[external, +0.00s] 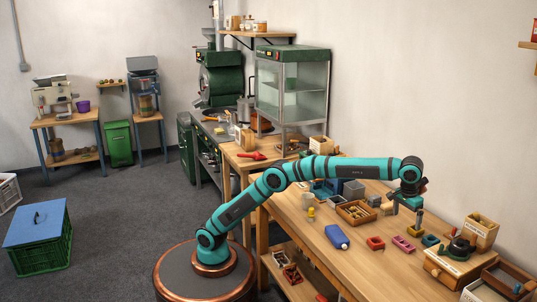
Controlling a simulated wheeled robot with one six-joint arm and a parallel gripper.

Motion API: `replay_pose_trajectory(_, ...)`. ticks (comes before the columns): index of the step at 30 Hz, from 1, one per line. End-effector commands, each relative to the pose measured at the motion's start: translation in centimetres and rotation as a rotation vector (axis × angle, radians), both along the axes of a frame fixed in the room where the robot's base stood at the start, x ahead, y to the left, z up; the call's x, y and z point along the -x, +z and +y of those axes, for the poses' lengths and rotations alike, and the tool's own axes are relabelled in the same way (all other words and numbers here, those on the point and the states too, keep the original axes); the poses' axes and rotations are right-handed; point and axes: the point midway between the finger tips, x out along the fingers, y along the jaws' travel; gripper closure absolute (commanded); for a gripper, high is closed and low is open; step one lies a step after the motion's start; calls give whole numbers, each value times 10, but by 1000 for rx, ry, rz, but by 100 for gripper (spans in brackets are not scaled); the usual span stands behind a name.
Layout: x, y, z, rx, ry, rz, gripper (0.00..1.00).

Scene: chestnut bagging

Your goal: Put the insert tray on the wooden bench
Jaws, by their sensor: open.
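The wooden bench (368,266) runs along the right wall with many small items on it. My gripper (407,217) points down above the bench's right half, with its jaws open and nothing seen between them. A small yellow piece (414,231) lies below it; I cannot tell whether they touch. I cannot tell for sure which thing is the insert tray. A small wooden tray (341,207) with items in it stands on the bench left of my gripper. A flat blue panel with a handle (36,222) lies on a green crate at the far left.
A glass cabinet (291,88) stands behind.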

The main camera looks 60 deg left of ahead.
Motion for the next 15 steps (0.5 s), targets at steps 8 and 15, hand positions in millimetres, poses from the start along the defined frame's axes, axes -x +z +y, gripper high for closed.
replay_pose_trajectory(8, -12, 20, 28, 33, 0, -27, 0)
replay_pose_trajectory(15, -40, 70, 113, 121, -11, -118, 0)
